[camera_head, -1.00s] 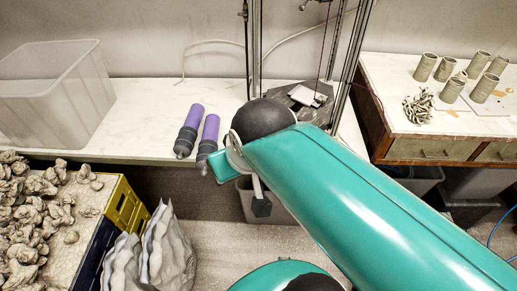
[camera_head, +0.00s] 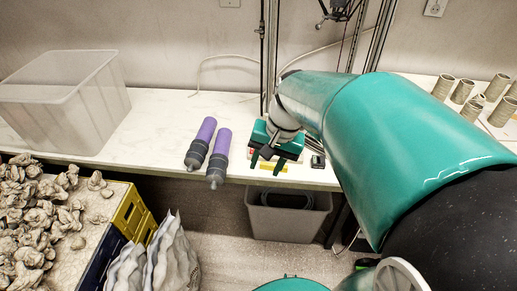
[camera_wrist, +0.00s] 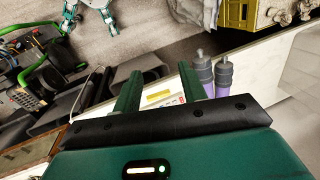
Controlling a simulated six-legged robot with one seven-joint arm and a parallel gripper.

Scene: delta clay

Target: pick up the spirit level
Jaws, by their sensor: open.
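My gripper (camera_head: 267,165) is open over the front edge of the white bench, its fingers spread and pointing down. In the wrist view its two green fingers (camera_wrist: 160,70) stand apart. A small yellow strip (camera_head: 272,168) lies at the bench edge below and between the fingers; it also shows between them in the wrist view (camera_wrist: 158,95). It may be the spirit level, but it is partly hidden and too small to be sure. A white piece with red marks (camera_wrist: 171,103) lies beside it. Nothing is held.
Two purple-and-grey bottles (camera_head: 206,146) lie left of my gripper. A clear plastic bin (camera_head: 65,100) stands farther left. A small black item (camera_head: 318,161) is just right of the gripper. Metal posts rise behind. A grey bin (camera_head: 288,222) stands below the bench edge.

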